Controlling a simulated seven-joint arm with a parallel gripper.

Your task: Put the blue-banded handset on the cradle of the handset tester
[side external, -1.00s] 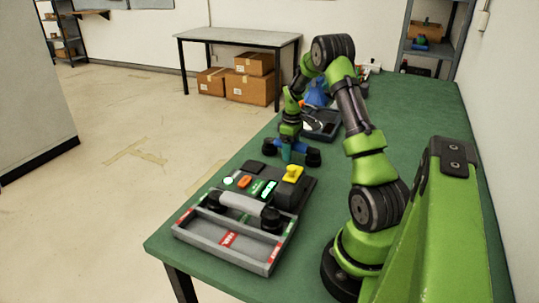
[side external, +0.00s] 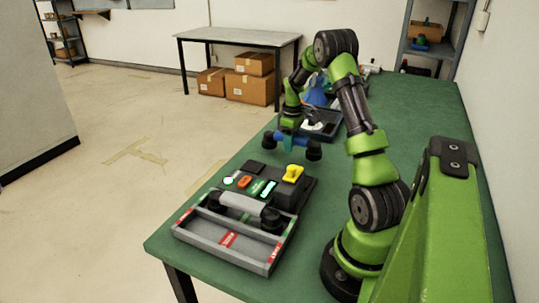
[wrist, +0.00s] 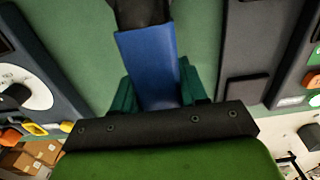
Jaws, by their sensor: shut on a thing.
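The blue-banded handset (side external: 292,138) has black rounded ends and hangs in my gripper (side external: 288,130), above the green table between two dark devices. My gripper is shut around its blue middle; in the wrist view the blue band (wrist: 150,68) lies between the fingers (wrist: 155,95), and one black end shows at the top. What seems to be the handset tester (side external: 301,193) is the near dark device with orange, green and lit buttons and a yellow piece on top. Its cradle cannot be made out clearly. The handset is apart from it.
A grey tray (side external: 222,252) with red and green labels stands at the tester's front, with a grey handset (side external: 243,204) lying across it. Behind my gripper is a dark device with a white dial (side external: 313,118) and a blue object (side external: 318,95). Free green table (side external: 410,115) lies right.

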